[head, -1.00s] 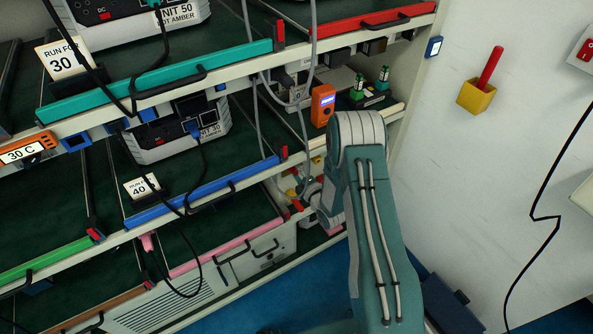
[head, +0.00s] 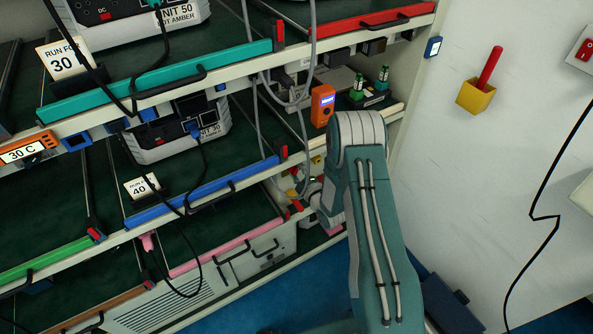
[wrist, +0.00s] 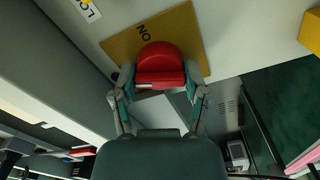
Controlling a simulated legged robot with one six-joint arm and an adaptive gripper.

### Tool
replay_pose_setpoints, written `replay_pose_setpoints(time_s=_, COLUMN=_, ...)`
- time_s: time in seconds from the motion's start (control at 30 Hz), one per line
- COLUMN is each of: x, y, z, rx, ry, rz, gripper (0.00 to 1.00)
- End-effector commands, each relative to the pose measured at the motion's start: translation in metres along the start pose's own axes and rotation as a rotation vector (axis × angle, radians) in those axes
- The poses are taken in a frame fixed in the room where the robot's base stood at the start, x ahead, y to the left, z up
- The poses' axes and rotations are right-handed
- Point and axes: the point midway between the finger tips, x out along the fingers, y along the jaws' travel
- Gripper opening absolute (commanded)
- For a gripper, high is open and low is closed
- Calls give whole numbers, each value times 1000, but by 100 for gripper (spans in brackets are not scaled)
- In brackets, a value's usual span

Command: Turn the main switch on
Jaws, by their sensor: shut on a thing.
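The main switch shows in the wrist view as a red handle (wrist: 160,65) on a tan plate (wrist: 190,30). Dark letters reading ON, seen upside down, are on the plate just above the handle. My gripper (wrist: 160,88) has one finger on each side of the handle and is shut on it. The lower part of the switch is hidden behind the fingers and gripper body. In the head view my gripper (head: 303,185) is small and partly hidden beside my arm, low at the rack's right end. The switch cannot be made out clearly there.
The rack's shelves with coloured front edges, such as the blue edge (head: 205,193), and black cables fill the left. An orange device (head: 322,104) is just above my arm. A yellow holder (head: 476,96) with a red stick is on the right wall. Blue floor lies below.

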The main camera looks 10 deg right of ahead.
Motion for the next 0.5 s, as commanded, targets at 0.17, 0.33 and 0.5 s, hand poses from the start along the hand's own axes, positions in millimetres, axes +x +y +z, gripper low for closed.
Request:
replay_pose_setpoints(time_s=0.17, x=-1, y=-4, z=1, rx=171, ry=-5, rz=-10, gripper=11)
replay_pose_setpoints(time_s=0.33, x=-1, y=-4, z=1, rx=333, ry=-6, rz=-10, gripper=11)
replay_pose_setpoints(time_s=0.5, x=-1, y=-4, z=1, rx=494, ry=-7, rz=-10, gripper=11)
